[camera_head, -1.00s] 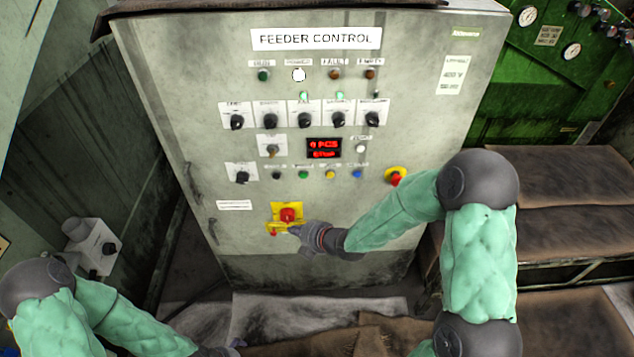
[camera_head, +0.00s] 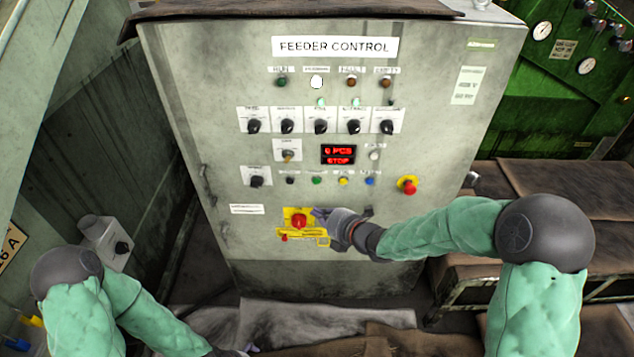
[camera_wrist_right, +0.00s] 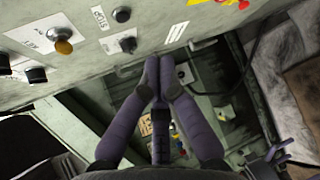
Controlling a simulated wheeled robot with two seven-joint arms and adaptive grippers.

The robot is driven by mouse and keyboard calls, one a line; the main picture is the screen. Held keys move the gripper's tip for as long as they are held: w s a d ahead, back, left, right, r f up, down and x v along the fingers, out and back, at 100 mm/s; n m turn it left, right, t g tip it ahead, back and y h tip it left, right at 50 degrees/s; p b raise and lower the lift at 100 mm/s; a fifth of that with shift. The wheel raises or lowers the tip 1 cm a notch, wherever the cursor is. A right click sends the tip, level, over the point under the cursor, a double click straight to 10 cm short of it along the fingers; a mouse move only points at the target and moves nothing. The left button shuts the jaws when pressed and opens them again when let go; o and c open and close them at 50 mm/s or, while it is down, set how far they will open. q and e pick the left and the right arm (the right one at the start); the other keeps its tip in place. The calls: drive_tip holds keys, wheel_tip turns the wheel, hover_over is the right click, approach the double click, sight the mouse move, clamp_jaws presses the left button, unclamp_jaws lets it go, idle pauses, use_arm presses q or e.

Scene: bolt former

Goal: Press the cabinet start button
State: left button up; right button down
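The grey feeder control cabinet (camera_head: 230,180) fills the middle of the head view. Its lower button row has a black button (camera_head: 290,180), a green button (camera_head: 317,181), a yellow button (camera_head: 343,181) and a blue button (camera_head: 370,181); their labels are too small to read. My right gripper (camera_head: 316,212) is below the green button, beside the red switch on a yellow plate (camera_head: 299,221). In the right wrist view its fingertips (camera_wrist_right: 160,64) are together with nothing visible between them. My left gripper (camera_head: 246,350) barely shows at the bottom edge.
A red emergency knob (camera_head: 407,186) sticks out right of the button row. Selector knobs (camera_head: 321,126) line the panel above. The red display (camera_head: 338,154) reads STOP. A bench (camera_head: 540,185) stands right of the cabinet, and a small grey box (camera_head: 107,243) is at left.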

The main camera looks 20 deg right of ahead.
sight(317, 181)
drive_tip(key=shift+w+d+p, duration=0.3)
drive_tip(key=shift+w+d, duration=0.1)
drive_tip(key=shift+w, duration=0.95)
drive_tip(key=shift+w+d+p, duration=0.25)
drive_tip(key=shift+w+d, duration=0.1)
drive_tip(key=shift+w, duration=0.95)
drive_tip(key=shift+w+d+p, duration=0.3)
drive_tip(key=shift+w+d, duration=0.1)
drive_tip(key=shift+w, duration=0.95)
drive_tip(key=shift+w, duration=0.2)
drive_tip(key=shift+w+d+b, duration=0.15)
drive_tip(key=shift+w+b, duration=0.05)
drive_tip(key=shift+b, duration=0.1)
